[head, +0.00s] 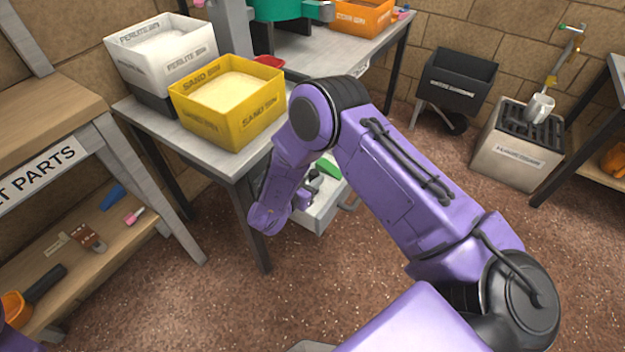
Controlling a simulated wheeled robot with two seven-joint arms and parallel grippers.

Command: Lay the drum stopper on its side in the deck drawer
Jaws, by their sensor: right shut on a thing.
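The deck drawer (318,213) is pulled open under the grey table, with its handle at the front right. A green thing and small dark shapes show inside or just above it. My right arm reaches over from the lower right and bends down at the elbow. My right gripper (284,212) is low at the left of the drawer, partly hidden by its own wrist. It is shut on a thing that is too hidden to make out. I cannot pick out the drum stopper for certain. My left gripper is not in view.
A yellow sand bin (228,103) and a white perlite bin (163,55) stand on the grey table (205,150). A parts shelf (85,245) with small items is at the left. A black bin (455,82) and a grated box (517,155) stand at the right.

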